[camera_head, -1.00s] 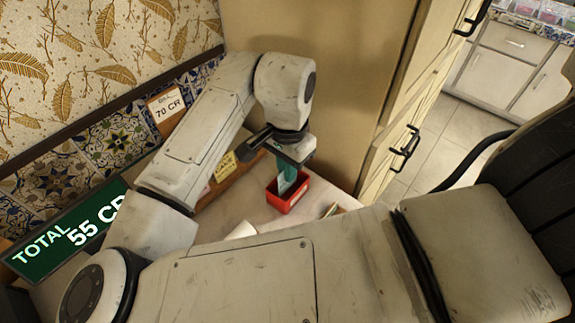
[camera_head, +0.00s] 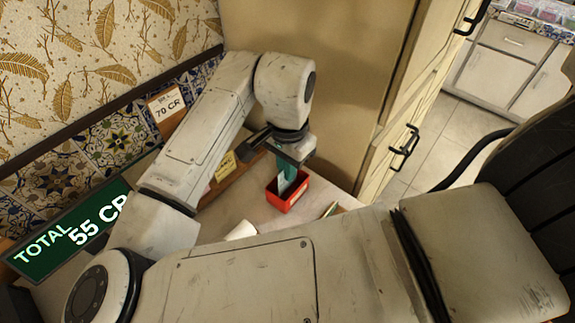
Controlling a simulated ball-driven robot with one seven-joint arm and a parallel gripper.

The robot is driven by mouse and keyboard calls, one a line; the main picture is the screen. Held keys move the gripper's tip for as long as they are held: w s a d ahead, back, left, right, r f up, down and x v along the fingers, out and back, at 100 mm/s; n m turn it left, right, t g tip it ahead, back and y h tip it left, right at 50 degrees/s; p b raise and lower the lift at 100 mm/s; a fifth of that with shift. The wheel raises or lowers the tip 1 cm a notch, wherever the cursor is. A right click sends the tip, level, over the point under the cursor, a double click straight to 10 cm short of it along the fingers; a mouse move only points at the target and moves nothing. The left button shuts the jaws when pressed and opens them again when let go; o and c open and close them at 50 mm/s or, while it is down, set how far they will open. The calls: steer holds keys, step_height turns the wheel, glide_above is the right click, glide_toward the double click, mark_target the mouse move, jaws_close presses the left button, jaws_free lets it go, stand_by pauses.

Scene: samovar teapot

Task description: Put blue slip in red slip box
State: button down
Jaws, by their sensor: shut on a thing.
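The blue slip (camera_head: 287,173) looks blue-green and hangs down from my gripper (camera_head: 286,158). My gripper is shut on its upper end, just above the red slip box (camera_head: 287,202). The slip's lower part is inside the open top of the box, by its look, with a paler piece (camera_head: 287,184) beside it. I cannot tell whether the slip touches the box floor. The red box stands on the pale counter (camera_head: 255,210), close to the beige cabinet side. My fingertips are partly hidden by the gripper body.
A white roll-like object (camera_head: 241,230) and a thin pencil-like object (camera_head: 331,209) lie on the counter near the box. A "70 CR" card (camera_head: 166,103) and a yellow note (camera_head: 225,165) stand by the wall. A green "TOTAL 55 CR" display (camera_head: 75,232) is at left.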

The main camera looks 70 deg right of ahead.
stand_by(0.4)
steer(key=c, duration=1.2)
jaws_free()
steer(key=shift+o, duration=0.4)
steer(key=o, duration=0.3)
steer(key=shift+r+p, duration=3.25)
steer(key=shift+r, duration=0.3)
